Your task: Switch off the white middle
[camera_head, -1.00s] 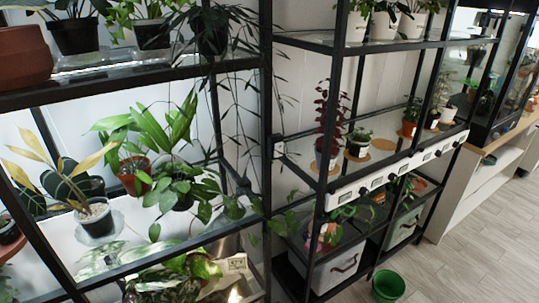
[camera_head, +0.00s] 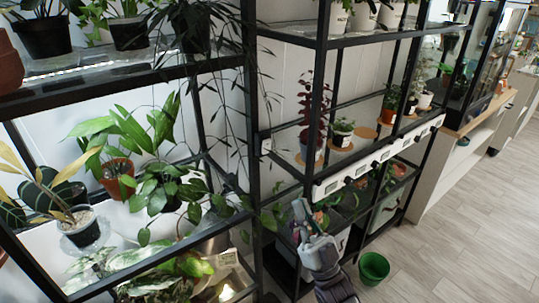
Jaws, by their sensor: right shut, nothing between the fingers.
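A long white strip (camera_head: 370,163) runs along the front edge of the middle shelf in the right-hand rack. It carries several units with dark windows and small dark knobs; I cannot tell from the picture whether any is on or off. My right gripper (camera_head: 302,210) is shut and empty. It comes up from the bottom, just below and left of the strip's near end, in front of the lower shelf. I see no clear contact with the strip. My left gripper is not in view.
A green pot (camera_head: 373,268) stands on the wooden floor. Potted plants, including a dark red one (camera_head: 312,110), stand on the shelf behind the strip. Black rack posts (camera_head: 319,110) rise nearby. The floor at right is clear.

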